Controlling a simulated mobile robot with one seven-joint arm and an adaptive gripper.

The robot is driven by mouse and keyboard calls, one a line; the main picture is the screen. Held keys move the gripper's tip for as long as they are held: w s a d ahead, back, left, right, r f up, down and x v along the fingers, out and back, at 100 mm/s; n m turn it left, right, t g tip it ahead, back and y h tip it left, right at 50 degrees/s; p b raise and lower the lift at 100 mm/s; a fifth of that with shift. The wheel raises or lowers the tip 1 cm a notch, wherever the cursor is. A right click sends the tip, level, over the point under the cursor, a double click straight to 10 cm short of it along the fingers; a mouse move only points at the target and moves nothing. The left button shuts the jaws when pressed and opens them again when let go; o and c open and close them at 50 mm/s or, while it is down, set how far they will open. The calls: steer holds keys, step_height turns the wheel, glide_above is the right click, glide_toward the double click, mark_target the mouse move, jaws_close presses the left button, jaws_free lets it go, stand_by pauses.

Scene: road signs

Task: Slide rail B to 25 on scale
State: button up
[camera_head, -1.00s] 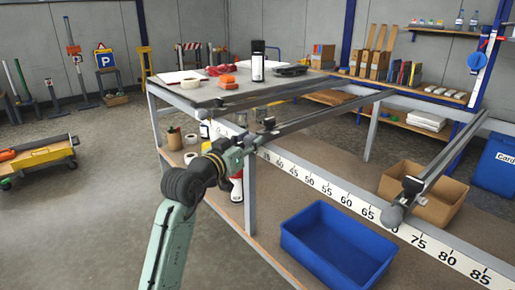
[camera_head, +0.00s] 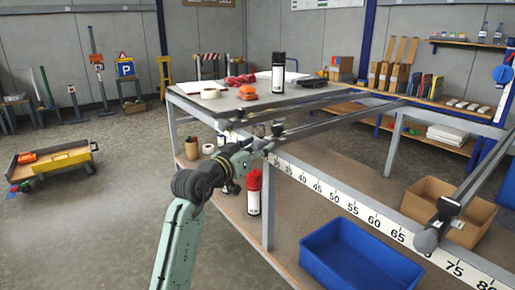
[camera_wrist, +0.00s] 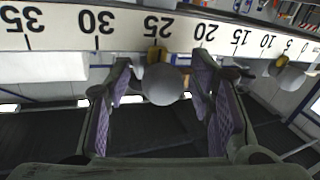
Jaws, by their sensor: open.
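The middle rail (camera_head: 345,120), probably rail B, runs back from the scale (camera_head: 350,206); I read no letter on it. Its round grey knob (camera_wrist: 165,88) lies between the two purple-padded fingers of my gripper (camera_wrist: 165,100), which are apart with gaps on both sides. The knob's yellow pointer (camera_wrist: 156,54) is at about the 25 mark of the scale (camera_wrist: 120,25), which appears upside down. In the head view my gripper (camera_head: 262,148) is at the front of this rail, and its fingers hide the knob there.
Another grey knob (camera_wrist: 289,78) is near 5. A third rail (camera_head: 480,165) has its knob (camera_head: 427,240) near 70. A blue bin (camera_head: 355,262) and a cardboard box (camera_head: 455,205) stand below. A bench top (camera_head: 210,103) holds a spray can and tape.

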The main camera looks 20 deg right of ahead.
steer(key=v, duration=1.2)
steer(key=shift+s, duration=0.1)
